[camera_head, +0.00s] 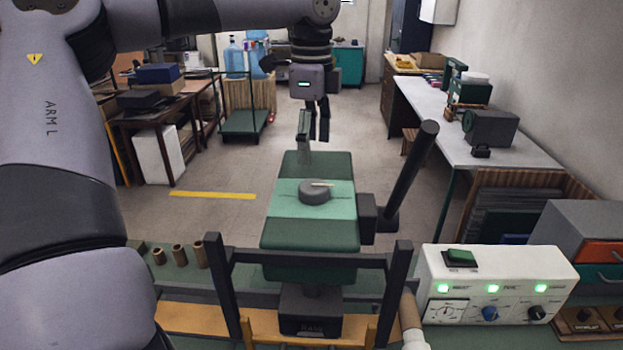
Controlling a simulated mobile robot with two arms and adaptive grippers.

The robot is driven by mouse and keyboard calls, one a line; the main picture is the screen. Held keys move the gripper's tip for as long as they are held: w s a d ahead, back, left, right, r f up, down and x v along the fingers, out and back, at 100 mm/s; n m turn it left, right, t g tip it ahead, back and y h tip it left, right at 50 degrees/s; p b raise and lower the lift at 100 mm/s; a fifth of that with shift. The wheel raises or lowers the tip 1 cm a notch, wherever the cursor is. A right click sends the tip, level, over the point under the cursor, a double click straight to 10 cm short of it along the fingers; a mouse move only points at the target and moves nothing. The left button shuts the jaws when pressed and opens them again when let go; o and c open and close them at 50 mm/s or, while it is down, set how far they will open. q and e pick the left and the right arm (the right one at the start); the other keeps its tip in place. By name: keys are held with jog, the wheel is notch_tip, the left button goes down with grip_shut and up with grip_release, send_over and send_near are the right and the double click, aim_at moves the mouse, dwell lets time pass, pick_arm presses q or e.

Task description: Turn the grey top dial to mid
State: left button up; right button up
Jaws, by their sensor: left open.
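The grey top dial (314,192) sits on the light green band on top of a green machine head (312,238). A pale pointer line on the dial points to the right. The marks around the dial are too small to read. My left gripper (318,132) hangs above and behind the dial with its fingers pointing down. It is open, empty and apart from the dial. My right gripper is not in view.
A dark lever (410,175) rises at the machine's right side. A dark frame (300,258) stands in front. A white control box (495,285) with green lights is at the right. Short brown cylinders (180,254) stand at the left. Space above the dial is clear.

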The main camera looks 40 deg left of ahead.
aim_at(311, 185)
pick_arm(q)
notch_tip(311, 185, down, 8)
jog(key=shift+r+p, duration=0.15)
jog(key=shift+p, duration=0.7)
jog(key=shift+f, duration=0.7)
jog(key=shift+w, duration=0.1)
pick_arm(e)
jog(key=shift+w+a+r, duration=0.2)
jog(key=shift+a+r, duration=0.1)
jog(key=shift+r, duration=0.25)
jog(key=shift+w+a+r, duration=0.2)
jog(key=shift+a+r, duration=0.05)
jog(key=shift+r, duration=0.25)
pick_arm(q)
jog(key=shift+c, duration=0.4)
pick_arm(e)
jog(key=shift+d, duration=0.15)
pick_arm(q)
jog(key=shift+c, duration=1.4)
jog(key=c, duration=0.8)
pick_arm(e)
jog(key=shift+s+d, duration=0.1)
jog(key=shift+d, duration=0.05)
